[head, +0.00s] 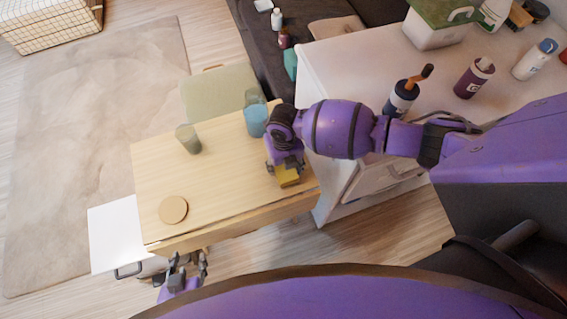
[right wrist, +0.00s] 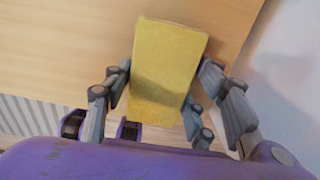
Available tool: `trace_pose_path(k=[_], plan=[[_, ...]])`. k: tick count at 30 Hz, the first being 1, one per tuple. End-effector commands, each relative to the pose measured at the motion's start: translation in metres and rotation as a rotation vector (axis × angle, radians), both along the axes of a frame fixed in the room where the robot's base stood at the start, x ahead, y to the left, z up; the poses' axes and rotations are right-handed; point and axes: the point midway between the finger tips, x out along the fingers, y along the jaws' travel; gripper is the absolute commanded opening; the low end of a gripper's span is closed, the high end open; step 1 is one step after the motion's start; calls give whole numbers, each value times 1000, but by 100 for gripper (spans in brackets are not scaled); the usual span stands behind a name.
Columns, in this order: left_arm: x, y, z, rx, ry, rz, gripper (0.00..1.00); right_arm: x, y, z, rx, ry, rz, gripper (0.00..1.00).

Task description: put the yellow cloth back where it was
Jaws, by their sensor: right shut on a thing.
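The yellow cloth (head: 288,178) is a folded block at the right end of the wooden table (head: 225,192). My right gripper (head: 285,166) is shut on it from above. In the right wrist view the cloth (right wrist: 168,65) sits between the fingers of my right gripper (right wrist: 157,98), over the table's edge area. I cannot tell whether the cloth touches the tabletop. My left gripper (head: 187,268) is below the table's front left corner, its fingers apart with nothing seen between them.
On the table are a greenish glass (head: 188,139), a blue glass (head: 256,121) and a round wooden coaster (head: 173,210). A white counter (head: 355,65) with several bottles stands at right. A green-seated chair (head: 215,93) is behind the table. The table's middle is clear.

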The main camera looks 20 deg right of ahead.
Motion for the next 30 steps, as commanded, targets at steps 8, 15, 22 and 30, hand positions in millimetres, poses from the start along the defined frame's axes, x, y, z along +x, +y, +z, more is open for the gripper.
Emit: trace_pose_path(k=[8,15,22,30], plan=[[-8,3,-6,5,15,-2,40,0,0,-5,0,0,0,24],[-9,4,-6,7,17,-2,40,0,0,-3,0,-1,0,71],[-8,4,-5,6,14,-2,40,1,0,-1,0,-2,0,71],[-3,1,2,2,4,0,40,3,0,37,0,-8,2,71]])
